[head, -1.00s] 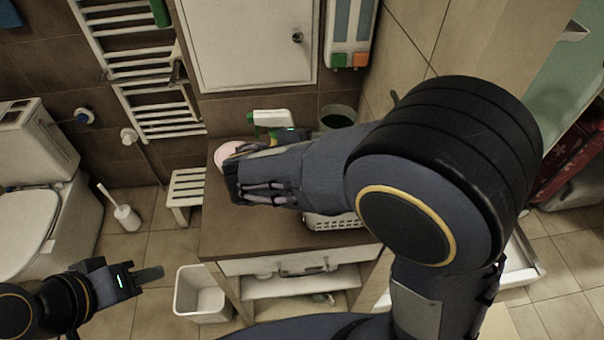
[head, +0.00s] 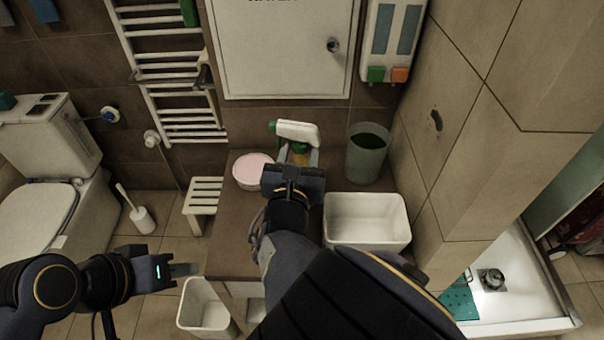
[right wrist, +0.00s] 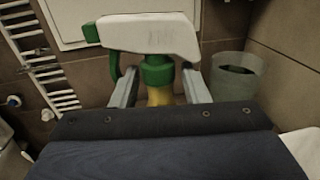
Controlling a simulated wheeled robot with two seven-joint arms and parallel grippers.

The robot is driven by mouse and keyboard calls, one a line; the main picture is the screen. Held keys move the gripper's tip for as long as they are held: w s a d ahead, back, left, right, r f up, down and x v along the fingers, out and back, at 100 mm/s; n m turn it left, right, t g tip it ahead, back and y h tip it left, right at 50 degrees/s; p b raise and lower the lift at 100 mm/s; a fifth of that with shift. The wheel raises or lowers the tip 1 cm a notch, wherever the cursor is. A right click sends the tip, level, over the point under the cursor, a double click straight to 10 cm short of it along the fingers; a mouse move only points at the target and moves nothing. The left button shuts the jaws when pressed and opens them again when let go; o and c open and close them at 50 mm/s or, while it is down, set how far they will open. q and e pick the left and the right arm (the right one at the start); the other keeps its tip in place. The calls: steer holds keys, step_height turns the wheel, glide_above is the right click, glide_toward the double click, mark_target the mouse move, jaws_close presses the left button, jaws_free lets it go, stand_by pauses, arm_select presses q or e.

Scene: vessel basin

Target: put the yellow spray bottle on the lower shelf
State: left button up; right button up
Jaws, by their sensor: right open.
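The yellow spray bottle (head: 297,133), with a white spray head and green collar, stands at the back of the brown counter. In the right wrist view the bottle (right wrist: 158,95) shows its yellow body below the collar. My right gripper (head: 298,156) is open, with one finger on each side of the bottle just below the head; it does not grip it. The bottle's lower part is hidden behind the gripper. My left gripper (head: 184,270) hangs low at the left, away from the bottle; its opening is unclear. The lower shelf is mostly hidden by my right arm.
On the counter (head: 228,235), a pink-topped round container (head: 252,170) stands left of the bottle, a grey-green cup (head: 367,158) right, and a white basket (head: 365,222) in front right. A white bin (head: 205,308) and a small stool (head: 203,196) stand left of the counter.

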steer(key=shift+w+d, duration=0.15)
steer(key=shift+w, duration=0.6)
steer(key=shift+w+d, duration=0.15)
steer(key=shift+w, duration=0.6)
steer(key=shift+c, duration=0.4)
jaws_close()
steer(key=shift+r, duration=0.1)
